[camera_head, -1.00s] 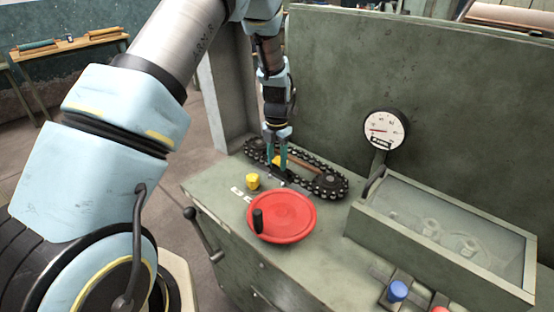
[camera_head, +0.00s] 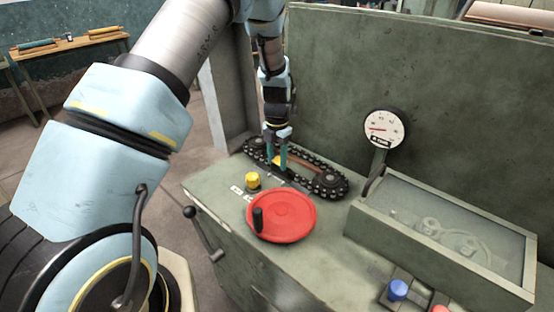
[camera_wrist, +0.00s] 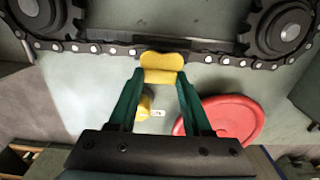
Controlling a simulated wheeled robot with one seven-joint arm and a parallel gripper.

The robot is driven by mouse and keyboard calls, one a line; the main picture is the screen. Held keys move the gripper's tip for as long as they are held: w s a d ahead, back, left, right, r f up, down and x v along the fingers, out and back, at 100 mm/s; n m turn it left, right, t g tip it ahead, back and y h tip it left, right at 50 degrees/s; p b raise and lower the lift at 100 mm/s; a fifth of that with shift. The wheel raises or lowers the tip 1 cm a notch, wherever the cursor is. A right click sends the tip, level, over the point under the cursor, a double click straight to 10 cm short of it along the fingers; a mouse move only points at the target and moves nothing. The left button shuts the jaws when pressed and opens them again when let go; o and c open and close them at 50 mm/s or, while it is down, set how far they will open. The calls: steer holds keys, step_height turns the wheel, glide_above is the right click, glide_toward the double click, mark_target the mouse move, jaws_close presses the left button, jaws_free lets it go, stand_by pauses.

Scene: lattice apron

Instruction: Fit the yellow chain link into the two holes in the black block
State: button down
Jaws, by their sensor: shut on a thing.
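My gripper (camera_wrist: 160,88) is shut on the yellow chain link (camera_wrist: 161,62), a figure-eight plate that shows between the two green fingertips in the wrist view. In the head view the link is a small yellow patch (camera_head: 276,160) at my gripper (camera_head: 276,168). The link's far end meets or overlaps the near run of the black chain (camera_wrist: 100,47) in the wrist view. I cannot tell whether it touches. The black block and its two holes are not clearly seen; the link and fingers cover that spot.
Two dark sprockets (camera_wrist: 284,28) (camera_head: 330,182) carry the chain. A red handwheel (camera_head: 281,216) and a yellow knob (camera_head: 253,180) stand close to my gripper. A gauge (camera_head: 386,128) and a glass-topped box (camera_head: 440,235) are to the right. A tall green panel (camera_head: 420,70) rises behind.

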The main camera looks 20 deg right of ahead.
steer(key=shift+f+b, duration=0.4)
steer(key=shift+f, duration=0.6)
stand_by(1.2)
jaws_free()
stand_by(0.6)
stand_by(0.4)
steer(key=shift+r+p, duration=3)
steer(key=shift+r, duration=1.3)
